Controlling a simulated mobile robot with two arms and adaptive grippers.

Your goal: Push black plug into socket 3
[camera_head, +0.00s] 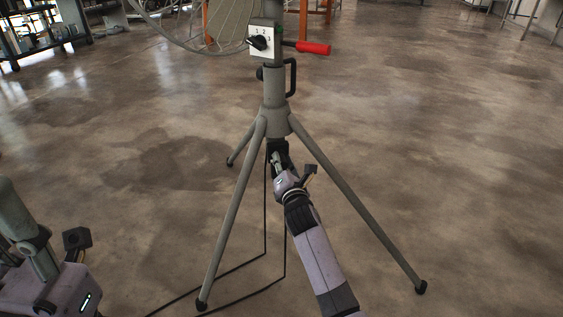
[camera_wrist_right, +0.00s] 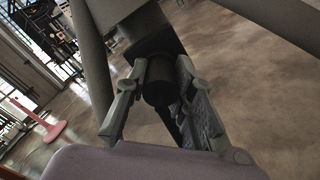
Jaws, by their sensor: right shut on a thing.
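My right gripper (camera_head: 276,158) is just below the tripod's hub, between the legs. In the right wrist view its two fingers (camera_wrist_right: 162,72) are shut on the black plug (camera_wrist_right: 159,84), a dark cylinder with a cable trailing down. The plug's front end is up against a dark block (camera_wrist_right: 153,42) under the hub; I cannot tell whether it is in a socket. The block also shows in the head view (camera_head: 278,146). Socket 3 and any socket labels are hidden. My left arm's wrist is at the lower left of the head view; its finger state is unclear.
The grey tripod (camera_head: 276,118) stands with splayed legs around my right gripper. Its post carries a white 1-2-3 panel (camera_head: 262,43) with a black knob, a red handle (camera_head: 312,48) and a wire dish (camera_head: 205,22). Black cables (camera_head: 265,210) hang to the floor. Floor at right is clear.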

